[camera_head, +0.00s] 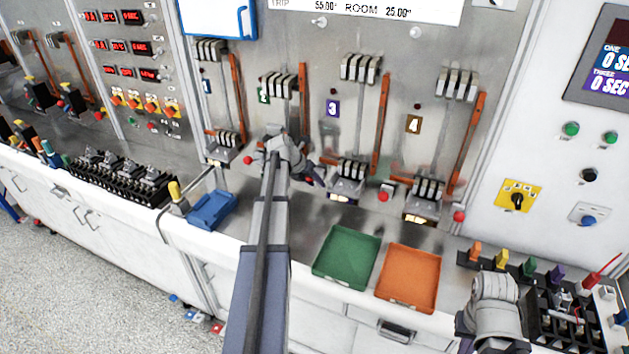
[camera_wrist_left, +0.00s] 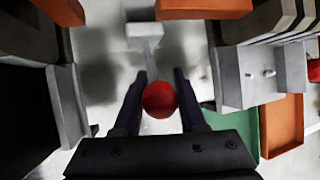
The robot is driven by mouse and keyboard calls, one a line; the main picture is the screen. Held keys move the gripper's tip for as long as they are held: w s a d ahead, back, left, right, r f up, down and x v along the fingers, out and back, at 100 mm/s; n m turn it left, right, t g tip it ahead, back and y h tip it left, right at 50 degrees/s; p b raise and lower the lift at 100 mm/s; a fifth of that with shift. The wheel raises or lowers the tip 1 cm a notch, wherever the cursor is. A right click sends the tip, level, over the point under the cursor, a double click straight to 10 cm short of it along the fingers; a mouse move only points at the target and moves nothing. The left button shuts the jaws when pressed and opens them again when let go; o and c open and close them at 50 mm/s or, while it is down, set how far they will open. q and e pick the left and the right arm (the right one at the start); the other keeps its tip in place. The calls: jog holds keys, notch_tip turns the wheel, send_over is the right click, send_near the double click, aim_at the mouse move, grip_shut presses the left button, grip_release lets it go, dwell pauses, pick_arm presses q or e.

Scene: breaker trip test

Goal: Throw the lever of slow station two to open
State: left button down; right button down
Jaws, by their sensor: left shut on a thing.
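Station two carries the green number plate (camera_head: 264,95) in the head view, with its grey upper contacts (camera_head: 286,86) and an orange upright bar (camera_head: 303,95). My left gripper (camera_head: 312,178) is low at this station, and my left arm hides most of its lower part. In the left wrist view, the red lever knob (camera_wrist_left: 159,99) sits between the two dark fingers of my left gripper (camera_wrist_left: 160,92), which is shut on it. A grey stem and pale block (camera_wrist_left: 146,30) show beyond the knob. My right arm shows at the bottom right of the head view; its fingers cannot be made out.
Station one's red knob (camera_head: 248,160) is just left of my left gripper; station three's knob (camera_head: 384,196) is to its right. Station four's number plate (camera_head: 414,124) is further right. Green (camera_head: 322,276) and orange (camera_head: 435,299) trays and a blue bin (camera_head: 212,209) stand in front.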

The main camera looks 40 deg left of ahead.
dwell(0.3)
pick_arm(q)
jog(key=shift+c, duration=2.3)
grip_release()
jog(key=shift+w, duration=0.1)
jog(key=p+v, duration=0.6)
jog(key=v, duration=0.2)
jog(key=shift+p, duration=0.3)
jog(key=shift+f, duration=0.1)
